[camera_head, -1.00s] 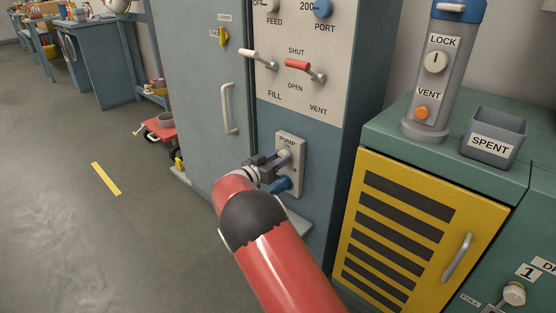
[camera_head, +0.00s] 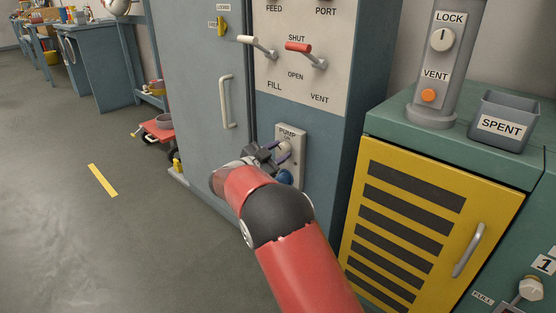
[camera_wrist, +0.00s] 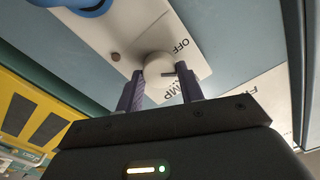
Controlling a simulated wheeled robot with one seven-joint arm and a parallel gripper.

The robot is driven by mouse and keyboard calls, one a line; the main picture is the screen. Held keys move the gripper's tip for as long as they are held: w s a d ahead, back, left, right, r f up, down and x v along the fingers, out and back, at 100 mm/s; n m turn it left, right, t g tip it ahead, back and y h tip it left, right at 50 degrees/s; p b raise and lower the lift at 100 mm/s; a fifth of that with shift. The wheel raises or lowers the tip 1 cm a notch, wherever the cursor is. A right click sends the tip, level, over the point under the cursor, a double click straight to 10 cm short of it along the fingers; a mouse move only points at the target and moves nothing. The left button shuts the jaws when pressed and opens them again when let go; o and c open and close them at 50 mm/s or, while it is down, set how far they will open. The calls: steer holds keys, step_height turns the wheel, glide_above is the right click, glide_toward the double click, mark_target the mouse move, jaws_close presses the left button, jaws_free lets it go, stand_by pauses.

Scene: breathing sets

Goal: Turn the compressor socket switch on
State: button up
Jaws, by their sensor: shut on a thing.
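The compressor socket is a pale plate (camera_head: 299,165) marked PUMP on the front of the blue-grey cabinet. Its switch is a round white knob (camera_wrist: 157,66), with a dark pointer mark and the word OFF beside it in the wrist view. My gripper (camera_head: 281,147) is at the upper part of the plate. In the wrist view its two purple fingers (camera_wrist: 158,88) stand on either side of the knob, shut on it. A blue plug (camera_head: 285,177) sits in the plate below the knob, partly hidden by my arm.
Above the plate is a panel (camera_head: 275,102) with a white-handled lever (camera_head: 260,45) and a red-handled lever (camera_head: 303,48). A cabinet door handle (camera_head: 227,101) stands out to the left. A yellow slatted door (camera_head: 433,180) is to the right. The floor at left is open.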

steer(key=m+b, duration=0.5)
steer(key=m, duration=0.1)
steer(key=shift+f+m+b, duration=0.25)
steer(key=shift+m+b, duration=0.05)
steer(key=shift+b, duration=0.1)
steer(key=shift+r+m+b, duration=0.1)
steer(key=shift+m+b, duration=1.5)
steer(key=shift+m, duration=0.3)
steer(key=o, duration=1)
steer(key=shift+r, duration=0.1)
steer(key=v, duration=0.7)
steer(key=shift+s+a, duration=0.2)
steer(key=shift+s, duration=0.15)
steer(key=shift+r, duration=0.1)
